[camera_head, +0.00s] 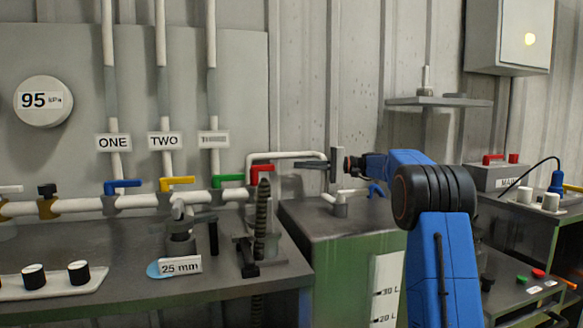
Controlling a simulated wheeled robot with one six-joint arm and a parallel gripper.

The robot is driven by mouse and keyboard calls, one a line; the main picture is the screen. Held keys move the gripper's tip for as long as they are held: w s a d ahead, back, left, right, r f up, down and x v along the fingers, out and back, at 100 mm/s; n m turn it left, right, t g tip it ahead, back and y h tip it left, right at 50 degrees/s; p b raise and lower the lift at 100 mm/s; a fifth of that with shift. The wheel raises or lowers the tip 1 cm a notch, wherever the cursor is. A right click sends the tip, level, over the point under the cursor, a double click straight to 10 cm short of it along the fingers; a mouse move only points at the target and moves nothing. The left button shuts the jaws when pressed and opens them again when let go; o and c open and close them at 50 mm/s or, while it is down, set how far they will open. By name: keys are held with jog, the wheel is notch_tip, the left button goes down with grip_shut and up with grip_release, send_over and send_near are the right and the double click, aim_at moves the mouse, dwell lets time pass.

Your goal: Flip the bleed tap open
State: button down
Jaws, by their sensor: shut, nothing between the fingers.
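A row of lever taps sits on the white horizontal pipe (140,200). A blue lever (122,185) is under the ONE sign, a yellow lever (176,182) under TWO, and a green lever (229,181) under a third sign that I cannot read. A red lever (257,171) stands at the pipe's right end, by a white bent pipe. I cannot tell from any label which is the bleed tap. My gripper (300,165) is shut and empty, pointing left, to the right of the red lever and apparently apart from it. The depth between them is unclear.
A green tank (345,262) with a white spout (340,207) stands below my gripper. A 25 mm sign (180,266) and black knobs (78,272) are on the left bench.

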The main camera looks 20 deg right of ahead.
aim_at(278, 165)
jog(key=x, duration=0.8)
jog(key=shift+w+a, duration=0.1)
jog(key=shift+a, duration=0.4)
jog(key=shift+s, duration=1.9)
